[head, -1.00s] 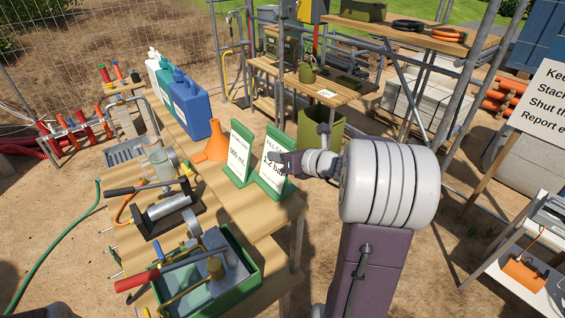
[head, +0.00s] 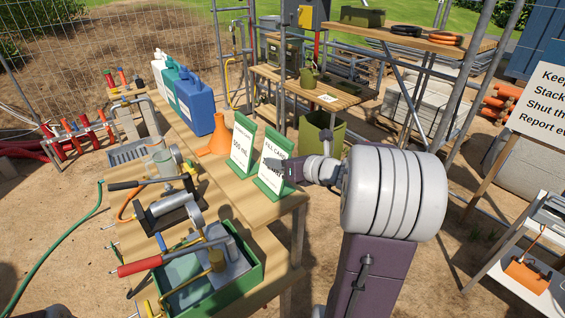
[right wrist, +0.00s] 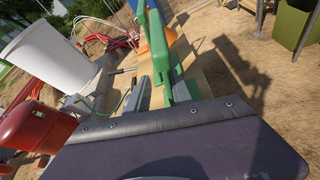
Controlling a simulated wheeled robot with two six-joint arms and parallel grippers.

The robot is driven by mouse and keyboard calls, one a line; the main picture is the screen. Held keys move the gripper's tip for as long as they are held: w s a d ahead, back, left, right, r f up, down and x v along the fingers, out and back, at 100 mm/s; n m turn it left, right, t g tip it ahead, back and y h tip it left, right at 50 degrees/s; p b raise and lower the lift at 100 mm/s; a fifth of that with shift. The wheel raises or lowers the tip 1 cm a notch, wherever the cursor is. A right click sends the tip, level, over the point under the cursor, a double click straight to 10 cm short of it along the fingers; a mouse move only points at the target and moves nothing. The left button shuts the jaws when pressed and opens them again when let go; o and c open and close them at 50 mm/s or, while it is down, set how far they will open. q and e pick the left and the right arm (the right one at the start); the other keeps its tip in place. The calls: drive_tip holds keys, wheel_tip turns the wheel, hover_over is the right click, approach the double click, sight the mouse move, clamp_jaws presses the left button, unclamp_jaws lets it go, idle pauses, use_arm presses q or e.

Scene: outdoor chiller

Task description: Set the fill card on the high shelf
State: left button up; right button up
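The fill card (head: 273,165), a white panel in a green frame with a foot, stands upright at the near right end of the wooden bench. A similar white and green card marked 500 ml (head: 242,147) stands just left of it. My right gripper (head: 287,168) is at the fill card's right edge and hides part of its lower text. In the right wrist view its grey fingers (right wrist: 163,94) are apart, on either side of a green card edge (right wrist: 158,45); I see no firm clamp. The high shelf (head: 405,35) is at the upper right. My left gripper is not in view.
The high shelf holds a green box (head: 362,17), a black coil (head: 408,25) and an orange coil (head: 445,38), with bare wood between. A lower wooden shelf (head: 325,92) is beneath.

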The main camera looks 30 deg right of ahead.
drive_tip(key=shift+d, duration=0.15)
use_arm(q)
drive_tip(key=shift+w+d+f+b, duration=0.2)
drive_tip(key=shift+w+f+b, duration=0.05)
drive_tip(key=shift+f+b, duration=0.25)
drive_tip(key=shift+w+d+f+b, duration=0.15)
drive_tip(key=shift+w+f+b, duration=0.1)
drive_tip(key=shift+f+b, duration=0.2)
use_arm(e)
drive_tip(key=v, duration=1)
drive_tip(key=shift+s+d, duration=0.25)
drive_tip(key=shift+d, duration=0.1)
